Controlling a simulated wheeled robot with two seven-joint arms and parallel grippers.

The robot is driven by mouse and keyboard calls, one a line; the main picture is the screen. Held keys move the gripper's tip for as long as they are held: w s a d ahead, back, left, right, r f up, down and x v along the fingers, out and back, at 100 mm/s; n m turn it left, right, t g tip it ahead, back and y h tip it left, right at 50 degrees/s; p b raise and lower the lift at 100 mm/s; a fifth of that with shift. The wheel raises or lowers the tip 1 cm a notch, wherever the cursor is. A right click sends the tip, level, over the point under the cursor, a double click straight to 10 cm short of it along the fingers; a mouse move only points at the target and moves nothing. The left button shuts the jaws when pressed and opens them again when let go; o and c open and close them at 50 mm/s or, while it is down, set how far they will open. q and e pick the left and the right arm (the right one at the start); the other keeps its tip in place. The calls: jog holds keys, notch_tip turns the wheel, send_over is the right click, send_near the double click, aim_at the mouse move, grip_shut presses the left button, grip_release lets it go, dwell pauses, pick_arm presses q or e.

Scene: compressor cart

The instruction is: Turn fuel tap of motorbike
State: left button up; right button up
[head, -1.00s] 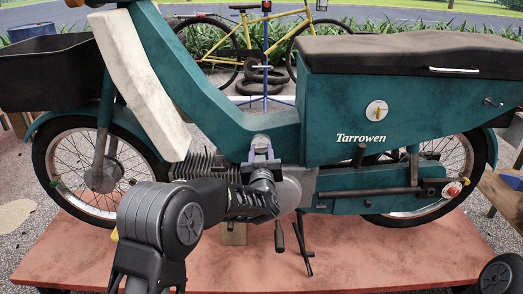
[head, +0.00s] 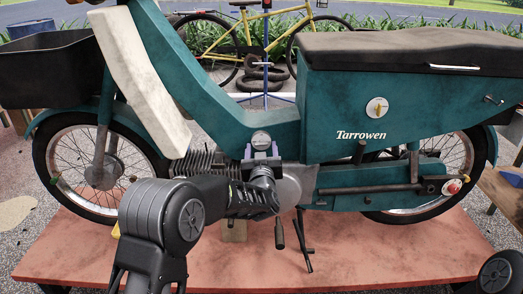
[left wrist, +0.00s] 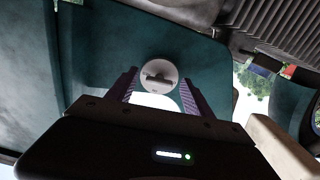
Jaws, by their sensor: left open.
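The teal motorbike (head: 215,110) stands side-on on a reddish platform. Its fuel tap (head: 261,138) is a pale round disc low on the teal frame. In the left wrist view the tap (left wrist: 158,76) shows a dark lever across its face, lying roughly level in the picture. My left gripper (head: 262,153) is open just below the tap in the head view. In the left wrist view its two purplish fingers (left wrist: 158,97) stand either side of the disc's lower part, with nothing between them. I cannot tell whether they touch the tap. My right gripper is out of view.
The finned engine (head: 200,163) and a grey round cover (head: 295,186) lie close to my left gripper. A pale leg shield (head: 140,85) rises to the left. The reddish platform (head: 360,255) is clear in front. A yellow bicycle (head: 245,35) stands behind.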

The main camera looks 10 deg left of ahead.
pick_arm(q)
jog(key=shift+s, duration=0.1)
jog(key=v, duration=0.7)
jog(key=shift+s+p, duration=0.3)
jog(key=shift+d+f, duration=0.1)
jog(key=shift+d, duration=0.05)
